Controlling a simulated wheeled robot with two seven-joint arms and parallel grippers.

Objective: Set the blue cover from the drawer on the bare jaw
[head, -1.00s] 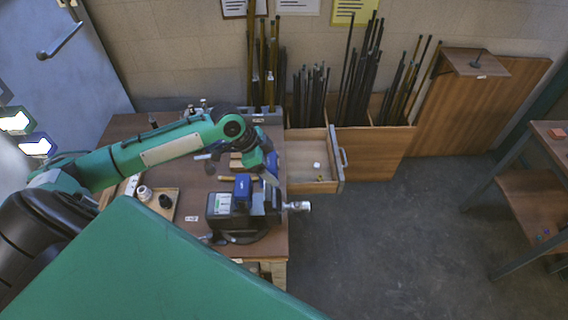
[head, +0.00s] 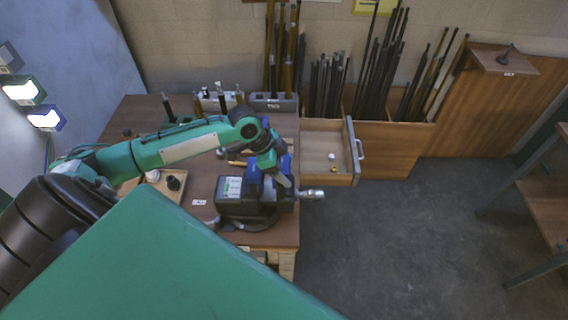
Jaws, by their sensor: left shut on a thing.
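The vise (head: 232,200) stands on the wooden workbench near its right edge, its metal handle end (head: 312,194) sticking out to the right. One blue cover (head: 253,179) sits on its left jaw. My left gripper (head: 284,180) comes down from above at the right jaw and is shut. Blue (head: 286,163) shows at its fingers, which looks like the other cover; it is partly hidden by the hand. The right jaw is mostly hidden, and I cannot tell whether the held cover touches it. The drawer (head: 345,180) is open to the right of the bench. My right gripper is out of view.
A small white object (head: 332,156) and a yellow one (head: 334,168) lie in the drawer. A tray (head: 172,192) with small parts lies left of the vise. Rods stand in bins (head: 380,135) behind. The floor (head: 410,240) at right is clear.

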